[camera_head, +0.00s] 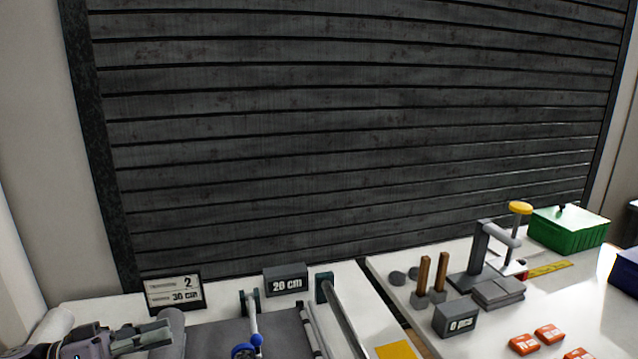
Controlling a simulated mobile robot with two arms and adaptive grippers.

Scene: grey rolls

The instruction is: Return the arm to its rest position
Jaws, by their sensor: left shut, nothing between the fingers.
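My left gripper (160,334) shows at the bottom left, reaching in from the left edge. Its fingers are together with nothing between them. The fingertips are close to a grey roll (174,322) on the left white table (90,309); I cannot tell whether they touch it. My right gripper is not in view.
On the left table stand a sign (173,292) reading 2 and 30 cm, a 20 cm block (285,280) and a grey board (205,340). The right table (590,295) holds a press (482,255), a green box (566,232) and orange blocks (524,344). A gap separates the tables.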

